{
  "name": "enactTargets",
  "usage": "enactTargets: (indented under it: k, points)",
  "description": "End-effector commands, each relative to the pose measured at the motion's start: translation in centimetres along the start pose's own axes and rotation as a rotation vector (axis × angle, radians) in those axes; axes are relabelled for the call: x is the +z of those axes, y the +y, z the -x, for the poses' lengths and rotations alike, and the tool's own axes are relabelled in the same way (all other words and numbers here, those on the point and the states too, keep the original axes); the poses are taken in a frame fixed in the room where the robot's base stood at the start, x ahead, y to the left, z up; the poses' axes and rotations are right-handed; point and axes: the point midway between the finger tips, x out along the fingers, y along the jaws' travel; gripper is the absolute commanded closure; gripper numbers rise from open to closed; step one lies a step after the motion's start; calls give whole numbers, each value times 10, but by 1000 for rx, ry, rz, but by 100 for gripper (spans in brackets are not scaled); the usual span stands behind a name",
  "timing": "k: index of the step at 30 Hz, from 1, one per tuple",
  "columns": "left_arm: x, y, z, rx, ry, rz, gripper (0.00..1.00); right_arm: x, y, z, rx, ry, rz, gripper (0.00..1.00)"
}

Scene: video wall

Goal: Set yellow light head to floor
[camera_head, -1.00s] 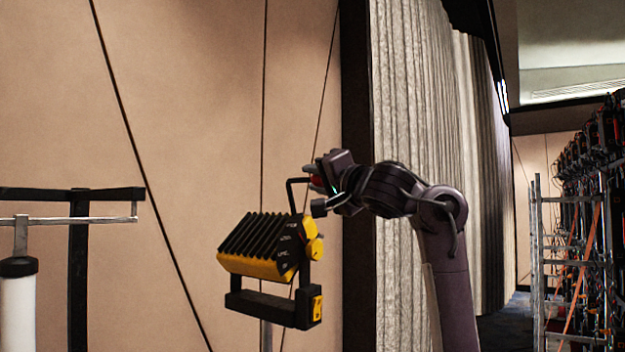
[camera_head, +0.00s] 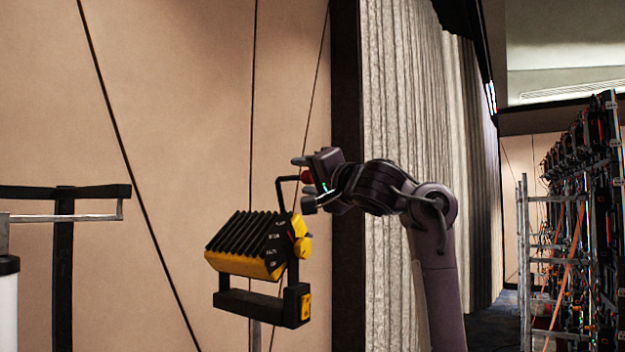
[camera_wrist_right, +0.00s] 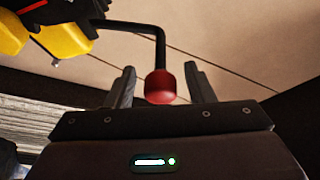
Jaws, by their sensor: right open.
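The yellow light head (camera_head: 248,245), with black ribs on top, sits in a black bracket on a thin stand pole in the head view. A bent black handle with a red knob (camera_head: 306,177) rises from its right side. My right gripper (camera_head: 302,180) is at the knob, fingers pointing left. In the right wrist view the red knob (camera_wrist_right: 160,87) is between the two open fingers (camera_wrist_right: 160,85), with gaps on both sides. Part of the yellow light head (camera_wrist_right: 65,40) shows at upper left there. My left gripper is not in view.
A black T-shaped stand (camera_head: 64,192) with a silver bar is at the left, beside a white cylinder. A pleated grey curtain (camera_head: 400,110) hangs behind my right arm. A metal scaffold (camera_head: 540,260) with cabling stands at the right.

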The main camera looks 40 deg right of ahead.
Motion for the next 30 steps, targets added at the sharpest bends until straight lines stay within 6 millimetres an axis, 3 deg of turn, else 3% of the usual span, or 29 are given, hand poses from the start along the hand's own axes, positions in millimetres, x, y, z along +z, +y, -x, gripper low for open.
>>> enactTargets:
  k: [6, 13, 30]
  points:
    - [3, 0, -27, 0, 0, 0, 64, 2, 3, 36, -6, 3, 2, 52]
    - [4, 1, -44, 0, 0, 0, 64, 1, 2, 68, -4, 2, 0, 52]
    - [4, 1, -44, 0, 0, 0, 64, -1, 1, 74, 0, 2, 0, 52]
